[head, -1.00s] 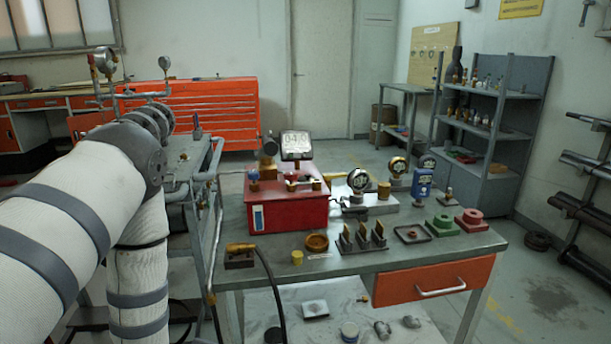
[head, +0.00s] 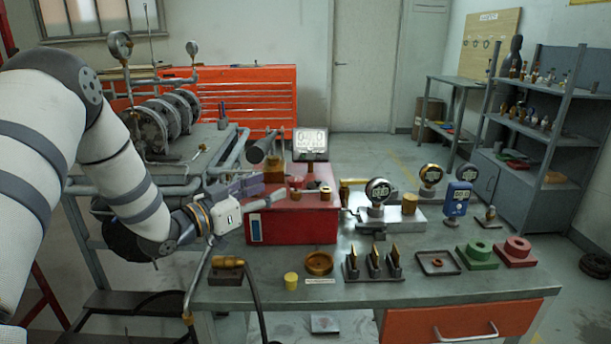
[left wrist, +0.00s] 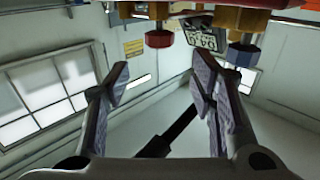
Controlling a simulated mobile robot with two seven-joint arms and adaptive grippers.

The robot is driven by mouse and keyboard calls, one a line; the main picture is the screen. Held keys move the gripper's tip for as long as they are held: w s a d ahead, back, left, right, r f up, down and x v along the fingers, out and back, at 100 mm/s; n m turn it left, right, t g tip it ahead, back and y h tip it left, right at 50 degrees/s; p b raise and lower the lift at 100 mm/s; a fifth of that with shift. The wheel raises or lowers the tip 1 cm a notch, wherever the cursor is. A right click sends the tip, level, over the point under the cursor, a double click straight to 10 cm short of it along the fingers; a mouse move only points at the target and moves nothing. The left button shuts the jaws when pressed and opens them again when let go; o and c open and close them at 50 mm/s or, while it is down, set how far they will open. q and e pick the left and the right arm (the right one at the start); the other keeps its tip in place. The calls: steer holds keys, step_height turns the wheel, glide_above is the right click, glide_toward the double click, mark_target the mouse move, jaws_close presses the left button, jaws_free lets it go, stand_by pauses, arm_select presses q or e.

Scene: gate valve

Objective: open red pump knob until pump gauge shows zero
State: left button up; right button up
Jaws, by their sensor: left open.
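The red pump (head: 290,225) stands on the near workbench, with its square digital gauge (head: 310,143) tilted up on top. The gauge digits are too blurred to read surely. My left gripper (head: 262,190) is at the pump's upper left edge and hides part of its top. In the left wrist view my left gripper (left wrist: 158,85) is open and empty. That view is upside down; the red knob (left wrist: 159,39) shows beyond the open fingers, apart from them. A blue knob (left wrist: 243,52) and the gauge (left wrist: 203,38) are to its right. My right gripper is not in view.
Right of the pump, the workbench (head: 225,299) holds several round gauges, a blue meter (head: 457,199), and green (head: 480,256) and red (head: 514,251) blocks. A brown dish (head: 318,264) and yellow cap (head: 291,280) lie in front. A pipe cart stands at left.

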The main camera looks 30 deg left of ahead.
mark_target(296, 178)
arm_select(q)
steer(key=x, duration=0.3)
steer(key=b+x, duration=0.1)
steer(key=x, duration=0.4)
steer(key=shift+w+f, duration=0.35)
steer(key=shift+f, duration=0.05)
steer(key=shift+w+d+r, duration=0.1)
steer(key=shift+w+r, duration=0.1)
steer(key=shift+w, duration=0.05)
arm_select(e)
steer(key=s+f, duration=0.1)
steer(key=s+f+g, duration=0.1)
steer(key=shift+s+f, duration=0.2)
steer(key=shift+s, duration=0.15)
arm_select(q)
steer(key=shift+c, duration=0.6)
steer(key=c, duration=1.1)
